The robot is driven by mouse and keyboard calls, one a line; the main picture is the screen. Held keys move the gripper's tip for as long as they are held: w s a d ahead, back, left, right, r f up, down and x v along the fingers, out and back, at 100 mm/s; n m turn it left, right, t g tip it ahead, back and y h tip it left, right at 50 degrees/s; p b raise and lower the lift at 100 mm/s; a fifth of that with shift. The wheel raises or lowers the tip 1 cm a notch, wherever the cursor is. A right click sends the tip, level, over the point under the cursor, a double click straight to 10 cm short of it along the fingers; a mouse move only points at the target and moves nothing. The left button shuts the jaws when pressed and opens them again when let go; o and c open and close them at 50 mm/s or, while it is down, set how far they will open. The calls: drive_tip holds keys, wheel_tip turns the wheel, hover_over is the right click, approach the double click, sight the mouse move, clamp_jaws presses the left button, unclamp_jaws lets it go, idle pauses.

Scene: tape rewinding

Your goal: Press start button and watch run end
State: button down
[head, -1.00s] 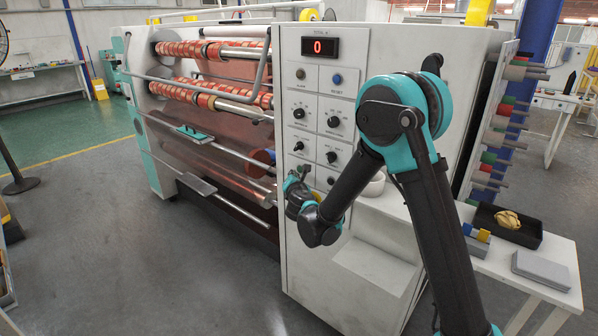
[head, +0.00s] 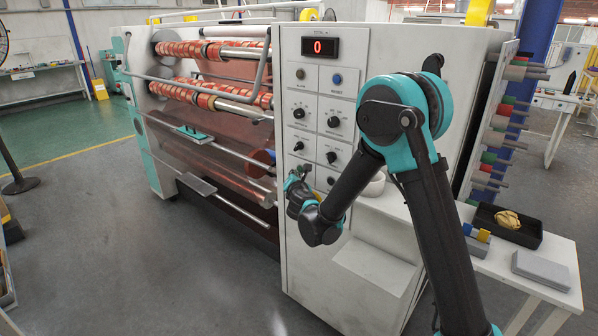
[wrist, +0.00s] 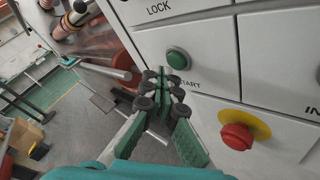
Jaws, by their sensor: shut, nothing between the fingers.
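The green start button (wrist: 178,59) sits on the white control panel (wrist: 215,60) in the wrist view, above a partly covered label ending in "TART". My gripper (wrist: 162,75) is shut and empty. Its fingertips are just left of and below the button in that view; I cannot tell whether they touch the panel. In the head view my gripper (head: 294,179) is at the lower left of the panel, and my arm hides the buttons there. The red counter display (head: 320,47) reads 0. The rewinding machine (head: 215,100) carries red tape rolls on its upper shafts.
A red stop button on a yellow disc (wrist: 236,135) lies right of and below the start button. Knobs (head: 334,122) stick out of the panel above my gripper. A side table with a black tray (head: 508,236) stands at the right. Floor at the left is mostly clear.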

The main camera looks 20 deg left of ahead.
drive_tip(key=shift+w+d, duration=0.2)
drive_tip(key=shift+w, duration=0.35)
idle(0.7)
idle(0.3)
drive_tip(key=shift+s+a, duration=0.3)
drive_tip(key=shift+s, duration=0.45)
drive_tip(key=shift+s, duration=0.1)
drive_tip(key=shift+s+a, duration=0.3)
drive_tip(key=shift+s, duration=0.45)
drive_tip(key=shift+s+a, duration=0.35)
drive_tip(key=shift+s, duration=0.35)
drive_tip(key=shift+s+a, duration=0.3)
drive_tip(key=shift+s, duration=0.45)
drive_tip(key=s, duration=0.1)
drive_tip(key=s+a, duration=0.1)
drive_tip(key=s, duration=0.1)
drive_tip(key=shift+s+a, duration=0.15)
drive_tip(key=shift+s, duration=0.05)
